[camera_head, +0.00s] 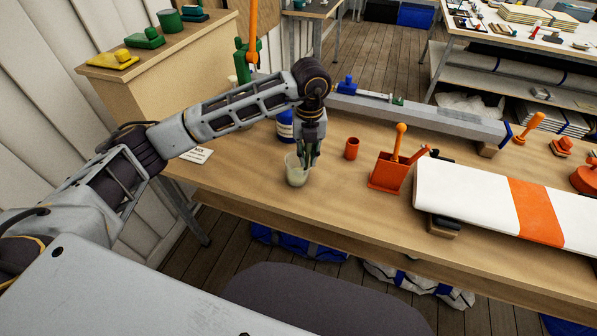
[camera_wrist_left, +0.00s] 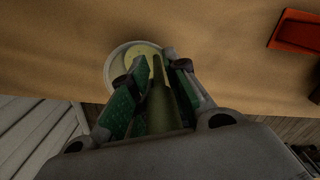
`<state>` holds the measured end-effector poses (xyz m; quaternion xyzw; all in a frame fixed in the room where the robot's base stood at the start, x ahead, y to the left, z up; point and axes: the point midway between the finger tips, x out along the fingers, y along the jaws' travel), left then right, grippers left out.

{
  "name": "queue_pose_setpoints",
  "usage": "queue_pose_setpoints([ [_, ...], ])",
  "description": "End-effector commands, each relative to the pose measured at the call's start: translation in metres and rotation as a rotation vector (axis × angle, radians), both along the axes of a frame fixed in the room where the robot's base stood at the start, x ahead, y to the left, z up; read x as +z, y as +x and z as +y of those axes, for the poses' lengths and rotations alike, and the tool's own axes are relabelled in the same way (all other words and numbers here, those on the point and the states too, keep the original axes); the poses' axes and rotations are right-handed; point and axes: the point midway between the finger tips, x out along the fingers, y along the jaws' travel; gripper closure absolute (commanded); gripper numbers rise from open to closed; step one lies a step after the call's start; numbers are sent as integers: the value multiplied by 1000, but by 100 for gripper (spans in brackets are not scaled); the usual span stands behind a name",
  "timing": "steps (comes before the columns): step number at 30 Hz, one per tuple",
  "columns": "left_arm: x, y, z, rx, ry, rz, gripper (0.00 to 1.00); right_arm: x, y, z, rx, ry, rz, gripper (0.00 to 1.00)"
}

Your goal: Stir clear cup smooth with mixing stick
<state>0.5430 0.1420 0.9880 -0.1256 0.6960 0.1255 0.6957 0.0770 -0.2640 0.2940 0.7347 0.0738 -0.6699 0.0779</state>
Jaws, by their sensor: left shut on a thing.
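The clear cup (camera_head: 296,176) stands upright near the front edge of the wooden bench, with pale contents inside. My left gripper (camera_head: 310,158) points down just above and beside its rim. In the left wrist view the cup (camera_wrist_left: 114,66) lies beyond the fingertips and holds a yellowish-green mix. There my left gripper (camera_wrist_left: 155,85) is shut on the mixing stick (camera_wrist_left: 160,105), a thin olive-looking shaft between the green finger pads. The stick's far end reaches over or into the cup; its tip is hard to make out. My right gripper is not in view.
An orange cup (camera_head: 352,148) and an orange holder (camera_head: 388,174) with handled tools stand right of the clear cup. A blue-labelled jar (camera_head: 285,127) is behind it. A white and orange board (camera_head: 500,205) lies farther right. A small card (camera_head: 197,155) lies left.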

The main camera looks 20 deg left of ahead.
Motion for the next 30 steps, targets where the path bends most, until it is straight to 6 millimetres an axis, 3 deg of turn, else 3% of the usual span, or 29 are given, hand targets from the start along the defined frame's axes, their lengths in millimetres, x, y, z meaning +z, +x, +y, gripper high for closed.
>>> queue_pose_setpoints([
  [30,-1,-7,14,1,2,2,98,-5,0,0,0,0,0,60],
])
